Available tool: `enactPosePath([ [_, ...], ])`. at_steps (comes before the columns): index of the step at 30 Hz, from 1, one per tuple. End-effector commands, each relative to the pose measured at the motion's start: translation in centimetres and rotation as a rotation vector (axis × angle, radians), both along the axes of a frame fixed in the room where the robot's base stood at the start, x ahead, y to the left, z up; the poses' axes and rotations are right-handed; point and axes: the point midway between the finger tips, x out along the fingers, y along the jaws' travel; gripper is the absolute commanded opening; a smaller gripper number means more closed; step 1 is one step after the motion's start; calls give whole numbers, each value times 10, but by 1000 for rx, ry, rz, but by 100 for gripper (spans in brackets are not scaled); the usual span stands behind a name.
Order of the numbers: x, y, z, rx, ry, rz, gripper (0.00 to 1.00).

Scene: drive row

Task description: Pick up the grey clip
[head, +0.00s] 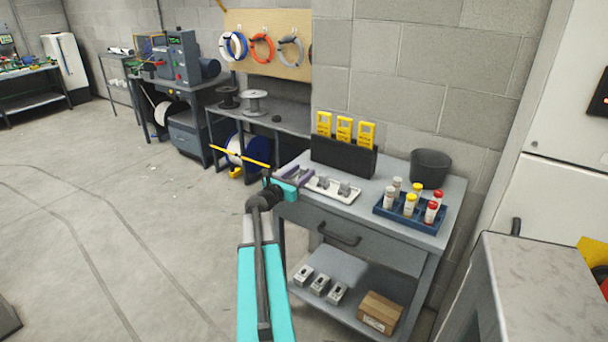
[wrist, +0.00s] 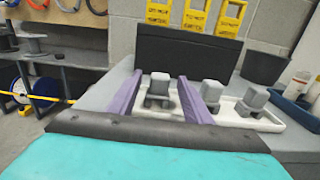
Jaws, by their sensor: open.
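Three grey clips show in the wrist view in a white tray (wrist: 232,119). The leftmost clip (wrist: 159,86) appears between my two purple fingers, with space on both sides. The middle clip (wrist: 211,93) and the right clip (wrist: 255,97) lie to the right of the fingers. In the head view the tray (head: 350,198) lies on a grey workbench top, with two clips (head: 344,188) visible. My gripper (head: 305,173) is open and empty at the tray's left end, and it fills the front of the wrist view (wrist: 160,78). Whether the fingers reach around the leftmost clip I cannot tell.
A black holder (head: 342,156) with yellow devices stands behind the tray. A blue rack (head: 408,215) of capped vials and a dark bin (head: 430,167) are to the right. Grey boxes (head: 320,285) and a cardboard box (head: 380,311) sit on the lower shelf. Floor at left is clear.

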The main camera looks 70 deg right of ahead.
Motion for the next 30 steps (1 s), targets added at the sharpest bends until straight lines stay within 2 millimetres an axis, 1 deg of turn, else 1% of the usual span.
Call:
enactPosePath([
  [12,0,0,0,0,0,0,45],
  [20,0,0,0,0,0,0,1],
  [30,0,0,1,0,0,0,0],
])
